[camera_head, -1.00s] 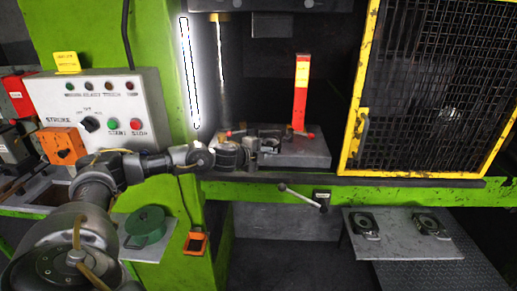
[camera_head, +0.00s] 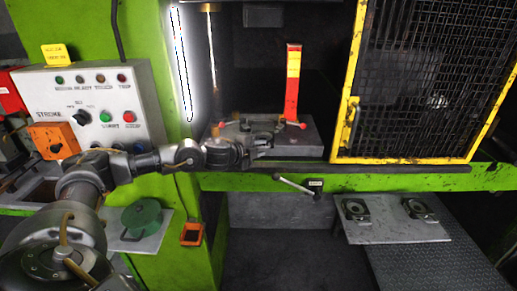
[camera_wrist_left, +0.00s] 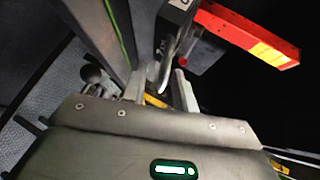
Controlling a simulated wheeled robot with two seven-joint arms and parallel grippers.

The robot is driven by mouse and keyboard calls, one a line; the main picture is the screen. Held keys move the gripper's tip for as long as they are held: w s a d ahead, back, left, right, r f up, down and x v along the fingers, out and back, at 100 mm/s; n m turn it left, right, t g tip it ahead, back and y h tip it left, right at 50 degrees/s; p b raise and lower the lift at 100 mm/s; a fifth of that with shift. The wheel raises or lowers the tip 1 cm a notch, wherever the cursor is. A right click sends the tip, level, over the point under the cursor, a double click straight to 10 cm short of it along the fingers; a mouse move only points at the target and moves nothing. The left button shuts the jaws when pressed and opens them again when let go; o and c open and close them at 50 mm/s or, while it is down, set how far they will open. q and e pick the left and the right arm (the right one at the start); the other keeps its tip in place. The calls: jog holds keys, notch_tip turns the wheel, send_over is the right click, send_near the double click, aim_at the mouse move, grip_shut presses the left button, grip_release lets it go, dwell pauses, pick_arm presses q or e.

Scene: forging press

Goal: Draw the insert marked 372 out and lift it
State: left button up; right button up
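A dark insert block (camera_wrist_left: 176,20) with a partly cut-off white label shows in the left wrist view; I cannot read its number. A curved metal handle (camera_wrist_left: 165,66) stands out from it, between the fingers of my left gripper (camera_wrist_left: 160,92). The fingers look apart, one on each side of the handle, with no clear contact. In the head view my left gripper (camera_head: 262,149) is at the front of the grey die block (camera_head: 305,142) on the press bed. The insert is mostly hidden there. My right gripper is not in view.
A red post with a yellow label (camera_head: 292,80) stands on the die block. A yellow-framed mesh guard (camera_head: 347,130) is at the right. Two dark pieces with handles (camera_head: 354,210) (camera_head: 418,208) lie on a low grey shelf (camera_head: 390,230). A lever (camera_head: 296,186) sticks out below the bed.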

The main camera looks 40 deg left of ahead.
pick_arm(q)
jog(key=shift+o, duration=0.3)
jog(key=shift+s, duration=0.1)
jog(key=b+v, duration=0.3)
jog(key=v, duration=0.7)
jog(key=shift+s+r+b, duration=0.2)
jog(key=shift+s+b, duration=0.1)
jog(key=shift+b, duration=0.05)
jog(key=shift+a, duration=0.1)
